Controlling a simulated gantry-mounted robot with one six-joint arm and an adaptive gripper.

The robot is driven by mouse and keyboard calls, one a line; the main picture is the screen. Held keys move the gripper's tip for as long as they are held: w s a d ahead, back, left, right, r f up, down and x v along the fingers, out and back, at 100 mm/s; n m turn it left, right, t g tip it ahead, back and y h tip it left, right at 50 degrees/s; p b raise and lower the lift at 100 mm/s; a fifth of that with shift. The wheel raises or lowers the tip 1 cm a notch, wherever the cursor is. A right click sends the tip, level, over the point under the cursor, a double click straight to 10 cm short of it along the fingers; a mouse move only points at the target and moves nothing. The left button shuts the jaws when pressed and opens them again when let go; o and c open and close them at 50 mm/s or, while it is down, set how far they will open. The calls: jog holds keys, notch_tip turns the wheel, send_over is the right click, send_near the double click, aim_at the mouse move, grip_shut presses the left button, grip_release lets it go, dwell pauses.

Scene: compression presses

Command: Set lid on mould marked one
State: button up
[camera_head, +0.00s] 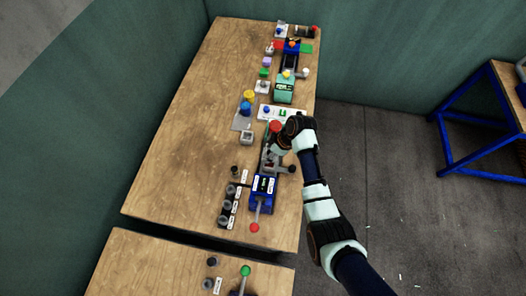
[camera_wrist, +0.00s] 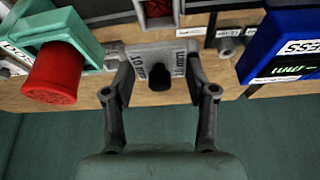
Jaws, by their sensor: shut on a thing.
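A light grey plate with a black knob (camera_wrist: 160,76) and lettering on both sides lies between my gripper's fingers (camera_wrist: 159,66) in the wrist view; it looks like the lid. My gripper is shut on it. In the head view my gripper (camera_head: 273,152) is over the right part of the table, behind the blue press, and the lid cannot be made out there. A grey box with a red inside (camera_wrist: 158,9) is just beyond the lid in the wrist view; it may be a mould. I cannot read any mould's number.
A blue press (camera_head: 262,192) has a red-ended lever (camera_head: 254,227). Left of it is a dark rack of grey cylinders (camera_head: 227,206) with labels. A green body with a red cylinder (camera_wrist: 55,80) is at left in the wrist view. The wooden table's left side (camera_head: 185,120) is clear.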

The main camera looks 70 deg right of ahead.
jog(key=shift+s+f, duration=0.1)
jog(key=shift+f+b, duration=1.95)
jog(key=shift+f, duration=0.85)
jog(key=shift+f, duration=0.5)
jog(key=o, duration=1.3)
jog(key=shift+c, duration=0.2)
jog(key=v, duration=1.2)
